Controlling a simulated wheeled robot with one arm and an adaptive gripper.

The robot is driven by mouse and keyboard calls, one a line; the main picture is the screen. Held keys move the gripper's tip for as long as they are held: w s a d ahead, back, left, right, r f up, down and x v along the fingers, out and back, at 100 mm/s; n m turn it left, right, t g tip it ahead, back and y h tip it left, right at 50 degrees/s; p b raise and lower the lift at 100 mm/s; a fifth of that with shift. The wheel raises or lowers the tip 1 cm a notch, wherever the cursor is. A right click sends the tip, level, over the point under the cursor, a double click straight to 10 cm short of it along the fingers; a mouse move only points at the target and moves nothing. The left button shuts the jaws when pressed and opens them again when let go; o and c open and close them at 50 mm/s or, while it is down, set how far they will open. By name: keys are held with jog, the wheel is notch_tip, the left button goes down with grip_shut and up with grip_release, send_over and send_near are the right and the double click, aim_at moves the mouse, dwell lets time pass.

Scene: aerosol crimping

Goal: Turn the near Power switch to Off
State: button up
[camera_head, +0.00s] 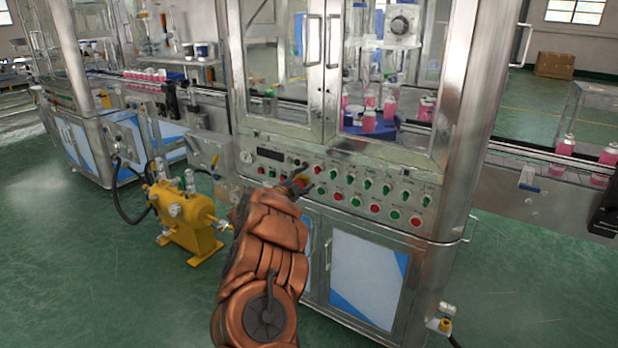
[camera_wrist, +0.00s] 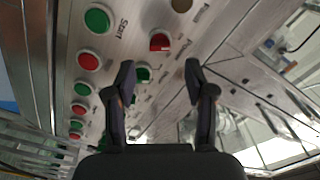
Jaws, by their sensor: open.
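The control panel (camera_head: 345,189) runs along the front of the steel machine with rows of red and green controls. A red switch (camera_wrist: 159,42) shows in the wrist view, just beyond my fingertips, and a green switch (camera_wrist: 143,73) lies between them in the picture. In the head view, my gripper (camera_head: 306,178) is in front of the panel's left part and hides some controls. I cannot tell whether a finger touches the panel.
A green Start button (camera_wrist: 97,19) and a red button (camera_wrist: 88,60) stand in a neighbouring row. Glass doors (camera_head: 285,60) are above the panel and cabinet doors (camera_head: 368,283) below. A yellow pump unit (camera_head: 186,222) stands at the left on open green floor.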

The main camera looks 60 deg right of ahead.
jog(key=shift+s+a, duration=0.1)
jog(key=shift+a, duration=2.65)
